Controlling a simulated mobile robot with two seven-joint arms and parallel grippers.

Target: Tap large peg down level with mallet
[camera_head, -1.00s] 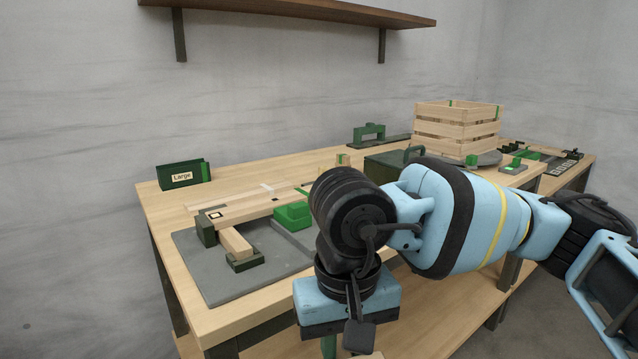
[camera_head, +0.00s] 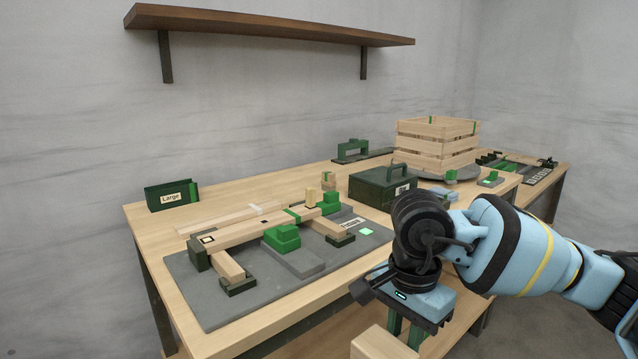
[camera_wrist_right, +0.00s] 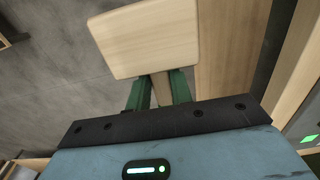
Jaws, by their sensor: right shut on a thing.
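My right gripper (camera_head: 404,335) is shut on the mallet, at the front right beyond the table's front edge. The mallet's pale wooden head (camera_head: 382,343) shows at the bottom of the head view. In the right wrist view the green fingers (camera_wrist_right: 159,92) pinch its handle below the wooden head (camera_wrist_right: 150,38). My left gripper is not in view.
The grey fixture plate (camera_head: 205,300) carries green blocks (camera_head: 283,238). A bin labelled Large (camera_head: 172,196) stands at the back left. A dark green lidded box (camera_head: 375,188) and a slatted crate (camera_head: 437,145) stand further right. A wall shelf (camera_head: 270,24) hangs above.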

